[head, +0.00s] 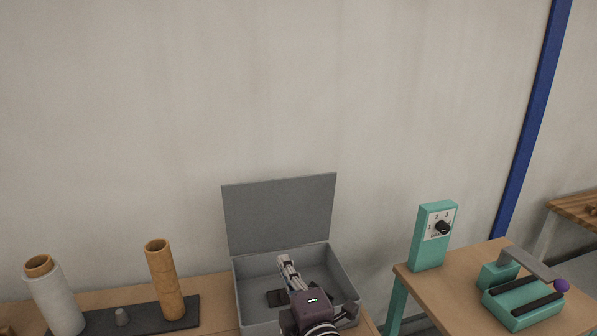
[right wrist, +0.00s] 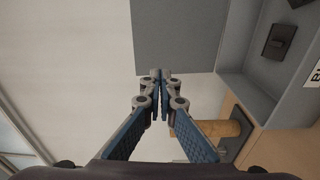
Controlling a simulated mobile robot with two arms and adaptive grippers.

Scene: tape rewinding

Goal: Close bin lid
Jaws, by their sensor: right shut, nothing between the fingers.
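The grey bin (head: 240,285) stands on the table with its grey lid (head: 280,213) hinged at the back and standing up open. My right gripper (head: 287,261) shows over the bin in the head view, its fingers pointing toward the lid. In the right wrist view its fingertips (right wrist: 161,75) are together and empty. There the lid (right wrist: 178,32) lies just beyond the tips, and the bin (right wrist: 237,75) is to the right. I cannot tell whether the tips touch the lid. My left gripper is not in view.
A dark item (head: 277,298) lies in the bin. Left of it, a brown tube (head: 164,280) and a pale-wrapped roll (head: 55,300) stand at a dark base (head: 190,311). On the right table are a teal dial box (head: 432,247) and a teal lever device (head: 523,307).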

